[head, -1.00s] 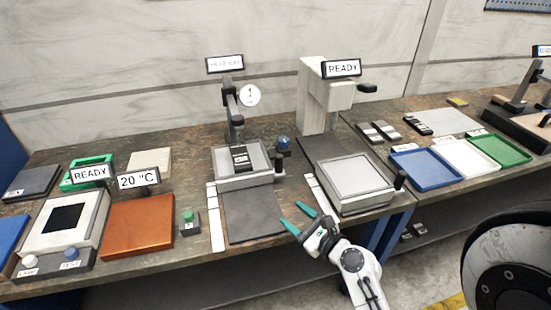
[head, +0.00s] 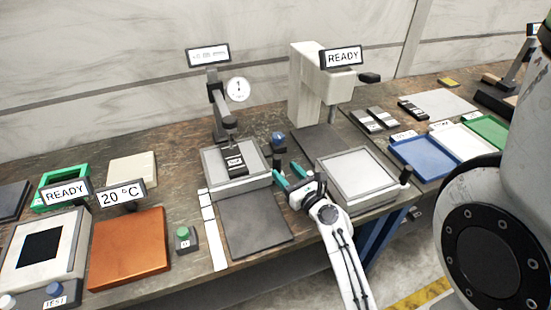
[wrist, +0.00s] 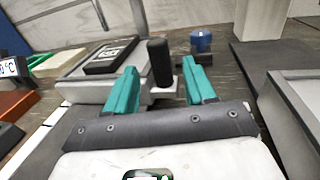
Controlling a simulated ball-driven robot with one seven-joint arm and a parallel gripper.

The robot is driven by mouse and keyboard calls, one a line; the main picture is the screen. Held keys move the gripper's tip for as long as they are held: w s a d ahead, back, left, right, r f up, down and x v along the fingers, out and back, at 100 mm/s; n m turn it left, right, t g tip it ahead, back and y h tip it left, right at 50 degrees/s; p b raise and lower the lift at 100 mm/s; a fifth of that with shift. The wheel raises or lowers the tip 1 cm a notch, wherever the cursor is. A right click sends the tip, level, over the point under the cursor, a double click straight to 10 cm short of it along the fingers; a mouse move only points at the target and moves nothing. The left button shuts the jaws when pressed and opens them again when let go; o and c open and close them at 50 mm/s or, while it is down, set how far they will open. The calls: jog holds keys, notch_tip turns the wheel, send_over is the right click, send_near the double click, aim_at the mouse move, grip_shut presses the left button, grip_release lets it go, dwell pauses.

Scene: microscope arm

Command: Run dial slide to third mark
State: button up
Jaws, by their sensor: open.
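The dial station is a grey stage (head: 214,163) with a black block with a pale label (head: 235,163) on top. Behind it, a dark post carries a round white dial (head: 238,89), its reading too small to tell. My gripper (head: 287,171) is open at the stage's right side, with teal fingers. In the wrist view, a black upright handle (wrist: 159,62) stands beyond and between my open fingers (wrist: 162,80), beside the grey stage (wrist: 75,88). I cannot tell whether the fingers touch the handle. The third mark cannot be made out.
A blue knob (head: 278,139) stands behind the handle. To the right is a second station with a pale framed plate (head: 358,174) and a READY sign (head: 341,57). A dark mat (head: 257,232) and a white strip (head: 214,238) lie in front of the stage.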

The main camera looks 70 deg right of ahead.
aim_at(279, 165)
jog(key=x, duration=0.6)
jog(key=shift+p, duration=0.4)
grip_shut()
